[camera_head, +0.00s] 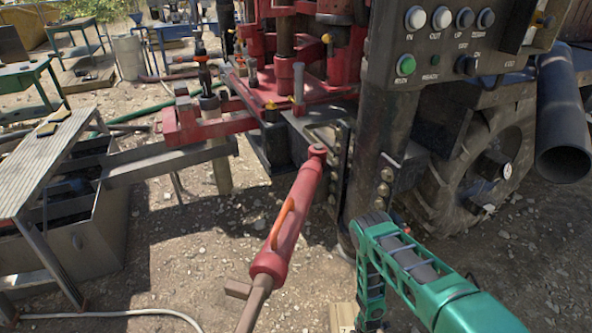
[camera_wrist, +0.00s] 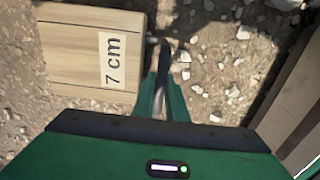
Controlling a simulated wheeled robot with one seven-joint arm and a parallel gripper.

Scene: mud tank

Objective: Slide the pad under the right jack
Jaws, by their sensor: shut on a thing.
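The pad (camera_wrist: 75,60) is a pale wooden block with a "7 cm" label, lying on the gravel in the wrist view. A corner of pale wood (camera_head: 343,318) shows at the bottom of the head view. My gripper (camera_wrist: 160,88) is at the pad's right edge, its green fingers shut on a thin dark part there that looks like the pad's handle. In the head view my green arm hides most of the pad. The right jack looks like the dark upright leg (camera_head: 372,150) under the control panel; its foot is partly hidden.
The red cylinder (camera_head: 285,225) with an orange handle slants down left of my arm. A large tyre (camera_head: 485,155) stands at the right. A brown plank-like thing (camera_wrist: 292,95) is at the right of the wrist view. Gravel (camera_head: 170,250) is open at the lower left.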

